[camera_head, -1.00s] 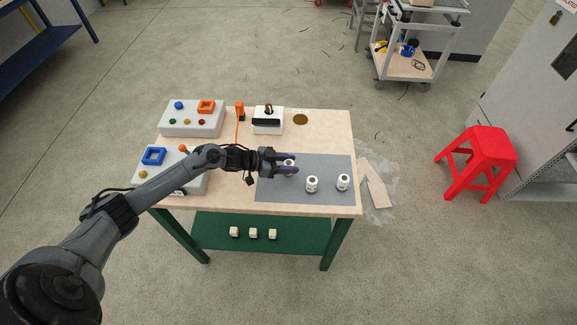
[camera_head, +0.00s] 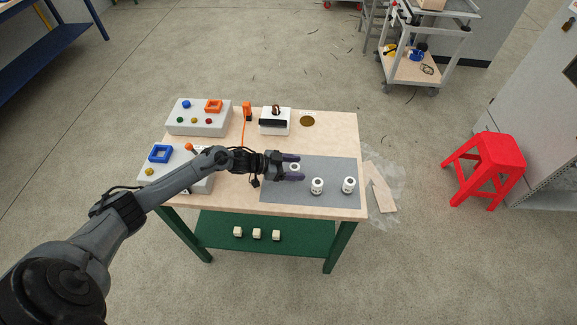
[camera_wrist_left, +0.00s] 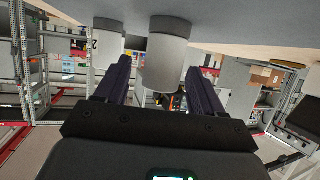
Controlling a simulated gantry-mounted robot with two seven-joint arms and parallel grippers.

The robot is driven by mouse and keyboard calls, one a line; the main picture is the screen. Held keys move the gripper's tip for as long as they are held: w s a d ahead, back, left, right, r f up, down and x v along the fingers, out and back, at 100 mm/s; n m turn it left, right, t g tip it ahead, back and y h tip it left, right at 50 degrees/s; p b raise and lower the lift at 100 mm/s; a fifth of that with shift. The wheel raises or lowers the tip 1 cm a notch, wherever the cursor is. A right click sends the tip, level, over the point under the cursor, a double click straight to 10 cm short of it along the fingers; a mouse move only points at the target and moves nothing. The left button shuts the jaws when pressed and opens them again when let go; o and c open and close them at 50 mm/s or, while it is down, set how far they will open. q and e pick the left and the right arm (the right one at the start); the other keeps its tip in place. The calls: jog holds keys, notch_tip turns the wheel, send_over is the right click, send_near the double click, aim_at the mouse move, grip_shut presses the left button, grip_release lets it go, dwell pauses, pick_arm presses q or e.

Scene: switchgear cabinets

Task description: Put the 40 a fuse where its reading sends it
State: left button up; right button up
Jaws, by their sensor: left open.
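Three white fuses with dark centres stand upright on the grey mat (camera_head: 330,167). One fuse (camera_head: 294,168) is at the mat's left, another (camera_head: 317,186) is in the middle, and another (camera_head: 348,185) is at the right. My left gripper (camera_head: 296,168) is open, with its fingers on either side of the left fuse. The left wrist view, upside down, shows this fuse (camera_wrist_left: 167,62) between the two dark fingers, with gaps beside it. A second fuse (camera_wrist_left: 108,42) shows beyond one finger. No rating is readable on any fuse. My right gripper is not in view.
A white device with a dark slot (camera_head: 274,122) and a brass disc (camera_head: 307,121) are at the table's back. Grey boxes with an orange frame (camera_head: 214,106) and a blue frame (camera_head: 160,154) stand left. An orange handle (camera_head: 247,109) has a cable. Several pale blocks lie on the green shelf (camera_head: 300,229).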

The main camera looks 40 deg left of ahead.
pick_arm(q)
jog(key=p+v, duration=0.2)
jog(key=v, duration=0.9)
jog(key=s+d+f+y, duration=0.1)
jog(key=d, duration=0.2)
jog(key=s+d+f+y, duration=0.1)
jog(key=d+f, duration=0.1)
jog(key=d, duration=0.1)
jog(key=s+d+f+y, duration=0.1)
jog(key=d+f, duration=0.1)
jog(key=d, duration=0.1)
jog(key=shift+f+n, duration=0.1)
jog(key=shift+n, duration=0.3)
jog(key=s+d+r+n+g+y, duration=0.2)
jog(key=s+d, duration=0.4)
jog(key=s, duration=0.3)
jog(key=s+d+r+n+g+y, duration=0.2)
jog(key=s+d+g, duration=0.3)
jog(key=s, duration=0.5)
jog(key=shift+s+d+r+n+y, duration=0.3)
jog(key=shift+s+d+r+y, duration=0.1)
jog(key=shift+d, duration=0.7)
notch_tip(320, 180, up, 25)
jog(key=p, duration=2.4)
jog(key=shift+p, duration=0.35)
